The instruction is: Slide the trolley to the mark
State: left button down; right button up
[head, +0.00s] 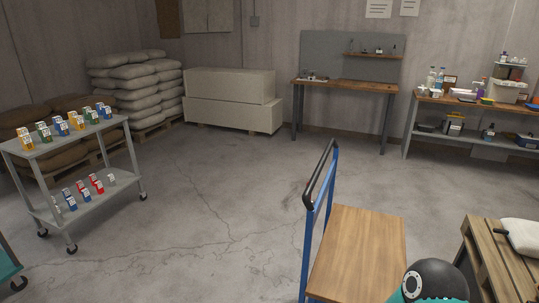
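A platform trolley (358,255) with a flat wooden deck stands in the lower middle of the head view. Its blue upright handle frame (328,200) with a dark grip bar along the top rises at the deck's left side. The near end of the deck is cut off by the picture's lower edge. A dark rounded part with teal, probably my own arm, covers its near right corner. I cannot make out a floor mark. Neither of my grippers is in view.
A grey cart (78,155) with small boxes stands on casters at the left. A wooden pallet (480,250) with a white sack is close to the trolley's right. A workbench (345,85), shelf table (420,97) and stacked sacks (130,85) line the back. The middle floor is clear.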

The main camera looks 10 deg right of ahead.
aim_at(362, 257)
jog(key=u, duration=0.1)
jog(key=i, duration=1.2)
jog(key=z, duration=0.65)
